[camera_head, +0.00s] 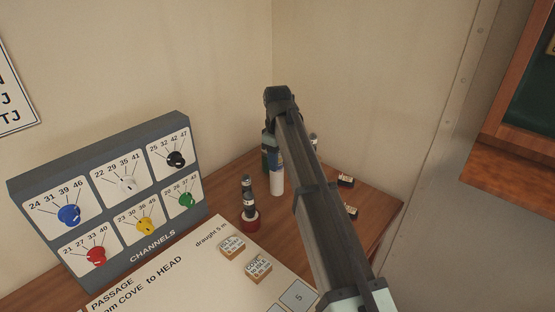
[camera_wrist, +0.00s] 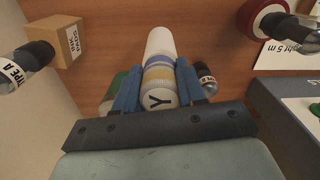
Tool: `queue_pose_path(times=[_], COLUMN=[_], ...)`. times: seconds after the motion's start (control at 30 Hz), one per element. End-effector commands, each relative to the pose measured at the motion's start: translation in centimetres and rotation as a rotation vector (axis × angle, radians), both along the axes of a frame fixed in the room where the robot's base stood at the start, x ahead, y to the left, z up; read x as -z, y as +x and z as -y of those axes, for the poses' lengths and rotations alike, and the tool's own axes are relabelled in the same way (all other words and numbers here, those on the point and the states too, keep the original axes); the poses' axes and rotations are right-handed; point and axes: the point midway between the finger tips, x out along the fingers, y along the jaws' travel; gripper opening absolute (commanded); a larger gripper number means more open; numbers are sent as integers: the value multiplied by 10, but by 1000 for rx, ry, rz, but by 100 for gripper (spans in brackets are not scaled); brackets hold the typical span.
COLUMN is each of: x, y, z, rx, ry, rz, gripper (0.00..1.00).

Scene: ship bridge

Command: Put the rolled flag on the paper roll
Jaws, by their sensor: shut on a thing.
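My gripper (camera_wrist: 158,88) is shut on the rolled flag (camera_wrist: 158,98), a short cylinder with a Y on its end and yellow and blue bands. The flag sits between the blue fingers. The white paper roll (camera_wrist: 160,42) shows just beyond the flag, in line with it in the wrist view. In the head view the paper roll (camera_head: 277,182) stands upright on the desk, below the end of my arm. My arm hides much of the gripper there. I cannot tell whether the flag touches the roll.
A green item (camera_head: 265,158) stands close behind the roll. A dark red-based item (camera_head: 249,212) stands to its left. In the wrist view, an ink pads box (camera_wrist: 60,38) and a labelled dark bottle (camera_wrist: 28,66) are at left. The channels panel (camera_head: 110,205) stands at left.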

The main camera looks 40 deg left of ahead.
Motion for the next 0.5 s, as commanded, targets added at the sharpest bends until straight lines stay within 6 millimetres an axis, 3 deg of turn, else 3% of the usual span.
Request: queue_pose_path(times=[0.1, 0.13, 0.4, 0.5], x=[3, 3, 2, 2], y=[0, 0, 0, 0], z=[0, 0, 0, 0], rx=[0, 0, 0, 0], ry=[0, 0, 0, 0], rz=[0, 0, 0, 0], gripper=[10, 40, 65, 65])
